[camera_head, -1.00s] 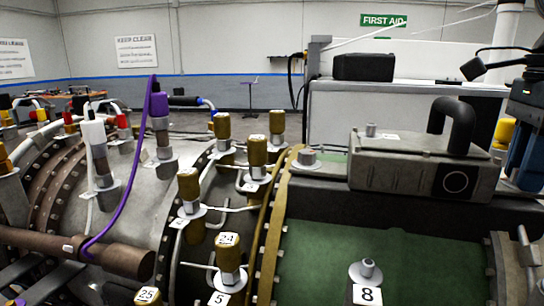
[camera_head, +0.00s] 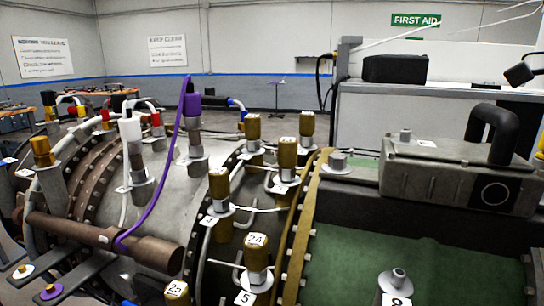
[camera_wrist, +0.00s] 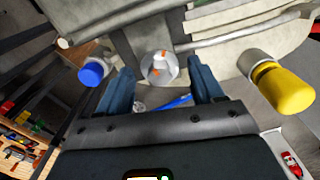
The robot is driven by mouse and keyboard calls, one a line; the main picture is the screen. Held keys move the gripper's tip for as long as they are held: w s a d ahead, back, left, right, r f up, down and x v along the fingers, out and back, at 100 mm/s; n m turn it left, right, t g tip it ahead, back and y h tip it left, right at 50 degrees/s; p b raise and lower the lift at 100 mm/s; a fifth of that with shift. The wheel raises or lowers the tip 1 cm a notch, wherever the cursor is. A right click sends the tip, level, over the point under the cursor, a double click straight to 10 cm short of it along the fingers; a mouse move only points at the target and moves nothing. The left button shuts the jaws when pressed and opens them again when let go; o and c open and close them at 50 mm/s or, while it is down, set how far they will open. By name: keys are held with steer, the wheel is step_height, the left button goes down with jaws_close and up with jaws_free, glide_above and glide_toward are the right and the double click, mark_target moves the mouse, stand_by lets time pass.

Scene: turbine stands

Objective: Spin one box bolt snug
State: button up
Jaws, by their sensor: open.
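The grey metal box (camera_head: 455,178) with a black curved pipe stands on the right of the engine casing in the head view. A small grey bolt-like stud (camera_head: 406,135) stands upright on its top, beside a white label. My gripper (camera_wrist: 158,70) shows only in the wrist view. It is open, with its two blue fingers spread and nothing held. A pale round fitting with orange marks (camera_wrist: 160,67) lies beyond and between the fingertips, apart from them as far as I can tell. I cannot tell whether this fitting is on the grey box.
A blue-capped fitting (camera_wrist: 92,72) and a yellow-capped fitting (camera_wrist: 280,88) flank the fingers in the wrist view. Several gold-capped fittings (camera_head: 257,252) rise from the casing in the head view, with a purple hose (camera_head: 161,170) to their left. A black case (camera_head: 395,68) sits behind.

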steer(key=shift+r, duration=0.1)
step_height(320, 180, up, 2)
steer(key=shift+r+p, duration=0.2)
steer(key=shift+p, duration=1)
steer(key=shift+r, duration=1.2)
